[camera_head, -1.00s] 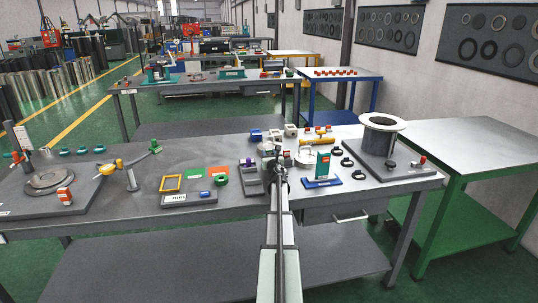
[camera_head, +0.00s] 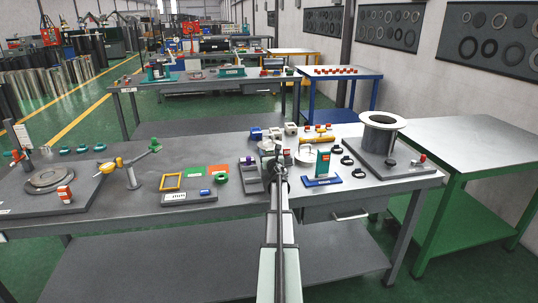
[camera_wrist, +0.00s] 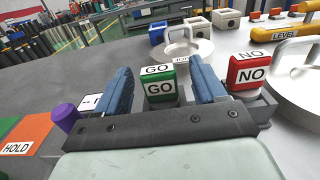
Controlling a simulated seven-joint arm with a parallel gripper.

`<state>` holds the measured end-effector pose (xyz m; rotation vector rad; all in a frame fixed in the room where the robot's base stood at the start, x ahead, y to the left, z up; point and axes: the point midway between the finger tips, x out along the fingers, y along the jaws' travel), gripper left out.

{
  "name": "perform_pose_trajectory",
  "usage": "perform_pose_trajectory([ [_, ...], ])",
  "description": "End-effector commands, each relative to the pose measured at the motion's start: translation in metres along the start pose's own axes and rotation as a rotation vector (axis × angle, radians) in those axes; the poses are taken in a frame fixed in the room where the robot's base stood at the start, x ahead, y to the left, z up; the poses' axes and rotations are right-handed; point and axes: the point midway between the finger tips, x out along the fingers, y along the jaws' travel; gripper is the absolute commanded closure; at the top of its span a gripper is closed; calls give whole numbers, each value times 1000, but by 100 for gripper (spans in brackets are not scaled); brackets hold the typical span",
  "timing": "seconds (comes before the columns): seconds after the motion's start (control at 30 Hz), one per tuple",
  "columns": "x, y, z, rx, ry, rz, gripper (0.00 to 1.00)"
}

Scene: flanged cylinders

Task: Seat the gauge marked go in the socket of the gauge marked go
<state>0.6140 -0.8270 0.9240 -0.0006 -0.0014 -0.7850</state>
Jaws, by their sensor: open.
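The green gauge marked GO (camera_wrist: 160,84) stands between the two blue fingers of my gripper (camera_wrist: 163,88) in the wrist view. A red gauge marked NO (camera_wrist: 247,70) stands to the right of the right finger, above a grey base. In the head view, my gripper (camera_head: 276,160) hides the green gauge. I cannot make out the socket marked go.
A purple knob (camera_wrist: 66,117) is close to the left of my gripper. An orange HOLD mat (camera_wrist: 22,141) lies further left. Blue and white blocks (camera_wrist: 195,27) stand behind. A round white lid with a handle (camera_wrist: 182,48) and a yellow level (camera_wrist: 278,33) are nearby.

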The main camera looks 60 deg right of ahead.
Motion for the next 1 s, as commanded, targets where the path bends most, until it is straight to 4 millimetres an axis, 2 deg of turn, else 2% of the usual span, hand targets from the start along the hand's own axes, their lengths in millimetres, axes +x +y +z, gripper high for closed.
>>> perform_pose_trajectory([
  [0.27,-4,0,0,0,0,0,30],
  [1.0,-39,0,0,0,0,0,30],
])
